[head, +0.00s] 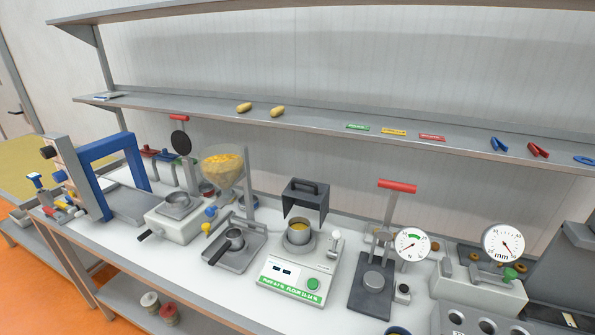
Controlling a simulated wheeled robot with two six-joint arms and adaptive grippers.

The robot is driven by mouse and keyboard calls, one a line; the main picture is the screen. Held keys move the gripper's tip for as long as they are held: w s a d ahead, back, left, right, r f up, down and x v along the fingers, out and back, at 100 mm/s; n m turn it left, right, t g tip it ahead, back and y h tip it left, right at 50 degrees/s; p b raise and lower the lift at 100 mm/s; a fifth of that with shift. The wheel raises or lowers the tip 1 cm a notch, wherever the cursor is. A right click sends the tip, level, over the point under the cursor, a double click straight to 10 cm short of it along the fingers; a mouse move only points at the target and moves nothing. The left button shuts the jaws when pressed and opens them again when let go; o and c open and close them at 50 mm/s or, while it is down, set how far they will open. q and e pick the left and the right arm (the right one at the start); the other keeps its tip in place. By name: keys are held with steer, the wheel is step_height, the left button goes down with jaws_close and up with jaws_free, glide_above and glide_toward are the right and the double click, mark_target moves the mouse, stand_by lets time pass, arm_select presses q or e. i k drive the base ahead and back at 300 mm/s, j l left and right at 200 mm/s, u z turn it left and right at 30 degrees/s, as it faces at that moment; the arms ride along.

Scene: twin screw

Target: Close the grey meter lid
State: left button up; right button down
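The meter (291,283) is a white box with a small display, a green label and a green button, in the lower middle of the head view. A metal cup (299,239) with yellow contents stands on its top. The dark grey lid (305,201), a hood with a handle on top, is above and behind the cup. It does not cover the cup, whose open top shows. What holds the lid up is hidden. Neither of my grippers is in view.
A funnel of yellow grains (222,168) and a small pot on a grey plate (235,247) stand left of the meter. A red-handled press (374,281) and dial gauges (412,244) stand to its right. A long shelf (310,121) runs above the bench.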

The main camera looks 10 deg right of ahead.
mark_target(302, 192)
steer(key=i+j, duration=0.2)
steer(key=i+j+z, duration=0.1)
steer(key=i+j, duration=0.15)
steer(key=j, duration=0.2)
steer(key=i+j, duration=0.2)
steer(key=i+j+z, duration=0.15)
steer(key=j, duration=0.3)
